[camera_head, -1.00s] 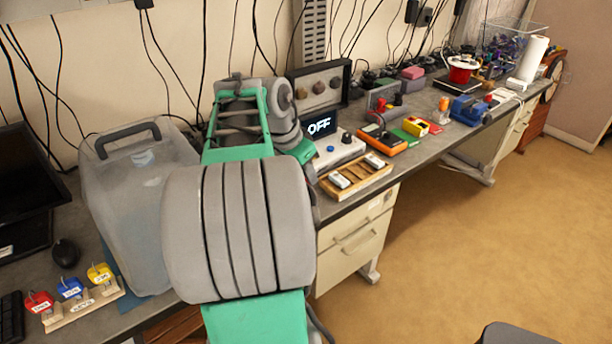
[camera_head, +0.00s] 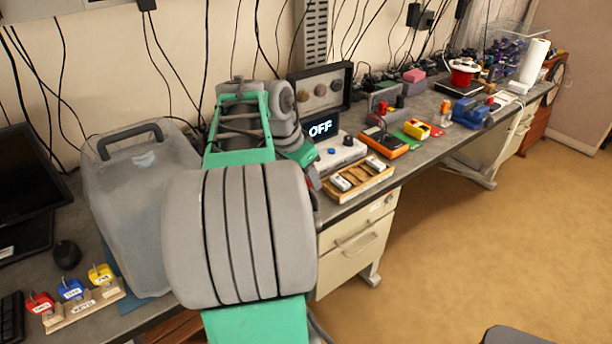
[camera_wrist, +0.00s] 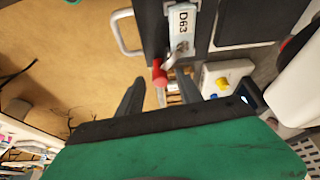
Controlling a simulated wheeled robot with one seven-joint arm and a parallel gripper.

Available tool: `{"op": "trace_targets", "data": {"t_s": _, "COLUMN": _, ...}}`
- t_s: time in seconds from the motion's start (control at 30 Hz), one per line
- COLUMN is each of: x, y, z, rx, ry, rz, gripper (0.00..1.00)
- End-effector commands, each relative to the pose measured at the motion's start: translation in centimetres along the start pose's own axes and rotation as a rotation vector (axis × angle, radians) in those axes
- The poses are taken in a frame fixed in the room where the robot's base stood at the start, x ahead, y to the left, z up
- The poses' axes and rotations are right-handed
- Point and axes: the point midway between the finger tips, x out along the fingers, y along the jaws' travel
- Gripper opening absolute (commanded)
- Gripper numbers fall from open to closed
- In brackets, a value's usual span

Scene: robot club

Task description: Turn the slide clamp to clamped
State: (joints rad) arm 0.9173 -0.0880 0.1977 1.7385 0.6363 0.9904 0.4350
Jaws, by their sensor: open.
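A red-tipped handle (camera_wrist: 159,72) with bright metal parts beside it shows in the wrist view, near a white label reading D63 (camera_wrist: 182,25). It appears to belong to the slide clamp, but its setting is not clear. My gripper (camera_wrist: 160,92) is open, with one dark finger on either side of the handle's lower end. I cannot tell whether they touch it. In the head view my gripper's green body (camera_head: 298,153) is beside the white box, and my arm hides the fingers. A small red part (camera_head: 313,179) shows just below it.
A large translucent can (camera_head: 135,215) stands left of my arm. Drawers (camera_head: 350,250) are under the bench. The floor at right is mostly clear.

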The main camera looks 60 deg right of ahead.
Motion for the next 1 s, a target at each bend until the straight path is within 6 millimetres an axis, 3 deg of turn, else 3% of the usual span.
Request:
{"op": "trace_targets", "data": {"t_s": 0.13, "x": -1.6, "y": -0.1, "z": -0.1, "rx": 0.0, "ry": 0.003, "rz": -0.003, "gripper": 0.42}}
{"op": "trace_targets", "data": {"t_s": 0.43, "x": -7.3, "y": -0.1, "z": 0.0, "rx": -0.003, "ry": 0.0, "rz": -0.002, "gripper": 0.42}}
{"op": "trace_targets", "data": {"t_s": 1.0, "x": -7.8, "y": 0.0, "z": 0.1, "rx": -0.001, "ry": -0.001, "rz": 0.0, "gripper": 0.42}}
